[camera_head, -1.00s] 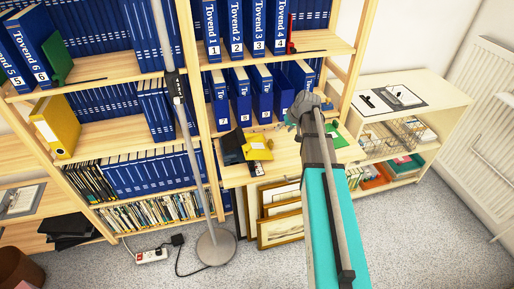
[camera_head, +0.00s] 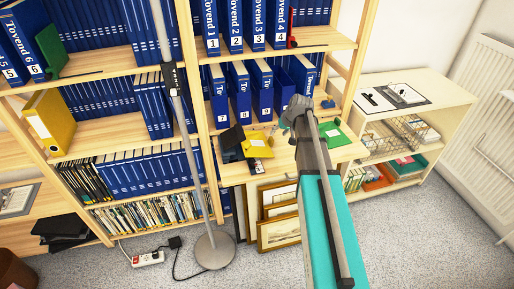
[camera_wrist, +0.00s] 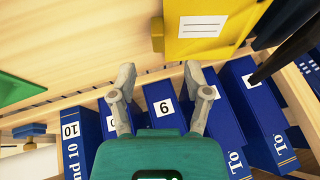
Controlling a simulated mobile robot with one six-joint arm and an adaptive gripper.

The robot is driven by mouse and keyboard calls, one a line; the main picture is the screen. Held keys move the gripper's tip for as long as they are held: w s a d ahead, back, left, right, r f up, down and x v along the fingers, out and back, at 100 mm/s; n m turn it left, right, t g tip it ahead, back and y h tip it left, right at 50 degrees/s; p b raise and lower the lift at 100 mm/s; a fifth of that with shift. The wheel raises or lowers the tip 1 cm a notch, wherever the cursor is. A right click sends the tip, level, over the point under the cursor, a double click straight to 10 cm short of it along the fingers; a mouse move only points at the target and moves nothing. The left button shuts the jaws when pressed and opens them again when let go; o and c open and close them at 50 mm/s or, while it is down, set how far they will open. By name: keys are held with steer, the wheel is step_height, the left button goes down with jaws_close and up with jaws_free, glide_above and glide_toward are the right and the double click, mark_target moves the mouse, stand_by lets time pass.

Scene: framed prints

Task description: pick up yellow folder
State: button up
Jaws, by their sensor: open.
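A yellow folder (camera_head: 50,122) with a white label on its spine stands on the left shelf, leaning slightly. A second, smaller yellow item (camera_head: 258,145) with a white label lies on the wooden desk surface, beside a black one. A yellow surface with a white label also shows at the top of the wrist view (camera_wrist: 208,25), beyond my fingertips and apart from them. My gripper (camera_wrist: 160,72) is open and empty, its two fingers spread over the blue binders. In the head view my gripper (camera_head: 298,112) is right of the smaller yellow item; its fingers are hard to see there.
Blue binders (camera_head: 262,90) stand behind the desk surface. A black item (camera_head: 232,140) and a green item (camera_head: 335,135) lie on either side of the smaller yellow one. A grey lamp pole (camera_head: 190,150) rises before the shelves. Framed prints (camera_head: 278,232) lean below.

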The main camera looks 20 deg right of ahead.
mark_target(272, 140)
steer(key=shift+b+x, duration=0.9)
steer(key=shift+x, duration=0.45)
steer(key=shift+w+f, duration=0.1)
steer(key=shift+f, duration=0.05)
steer(key=shift+b+x, duration=2.3)
steer(key=shift+x, duration=0.15)
steer(key=shift+w+d, duration=0.1)
steer(key=shift+w, duration=0.05)
jaws_close()
